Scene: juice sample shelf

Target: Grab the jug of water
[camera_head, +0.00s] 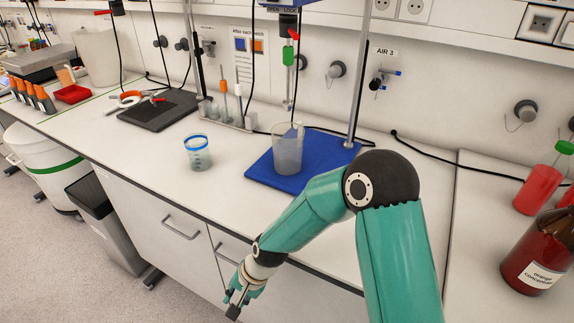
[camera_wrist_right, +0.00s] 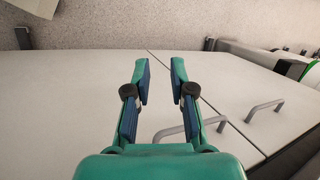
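A clear jug (camera_head: 288,150) with greyish contents stands upright on a blue mat (camera_head: 262,172) on the white bench. My right gripper (camera_head: 236,303) hangs in front of the bench, below its top edge and to the lower left of the jug, well apart from it. In the right wrist view the right gripper (camera_wrist_right: 160,85) has its two fingers spread with nothing between them. That view shows cabinet fronts and floor, not the jug. My left gripper is in neither view.
A small beaker with a blue rim (camera_head: 198,152) stands left of the mat. A metal stand pole (camera_head: 357,80) rises behind the jug. A bottle labelled orange concentrate (camera_head: 538,255) and a red flask (camera_head: 538,188) stand at the right. Cabinet handles (camera_head: 180,228) project below the bench top.

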